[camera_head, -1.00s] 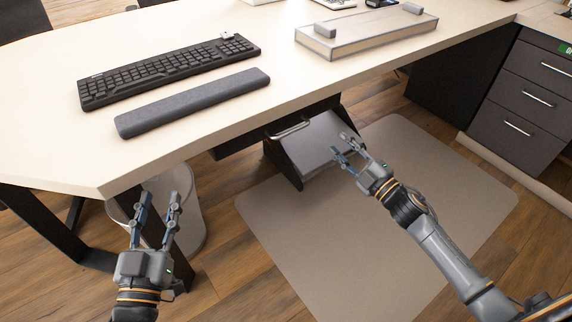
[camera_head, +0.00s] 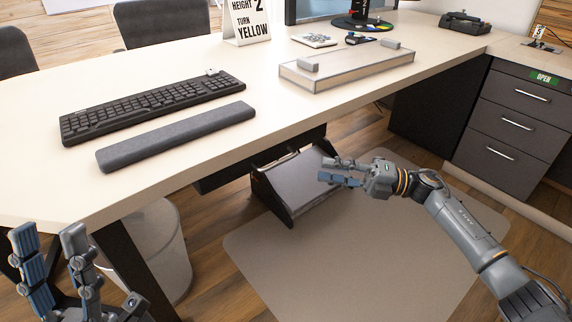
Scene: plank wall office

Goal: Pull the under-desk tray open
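The under-desk tray (camera_head: 228,176) is a dark, shallow box under the front edge of the desk (camera_head: 215,165). Only its dark front shows below the desktop, and I cannot clearly make out its handle. My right gripper (camera_head: 330,172) is to the right of the tray, in front of the desk and above the floor mat. Its fingers are apart, pointing left, with nothing between them. My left gripper (camera_head: 48,240) is at the lower left, near the desk's front left edge, with its fingers pointing up, spread and empty. It is apart from the tray.
A grey footrest with dark sides (camera_head: 303,185) stands below the tray. A floor mat (camera_head: 330,255) lies in front. A waste bin (camera_head: 160,245) and dark desk leg (camera_head: 130,265) are at left. Keyboard (camera_head: 150,105), wrist rest (camera_head: 175,137) and flat box (camera_head: 345,68) lie on top.

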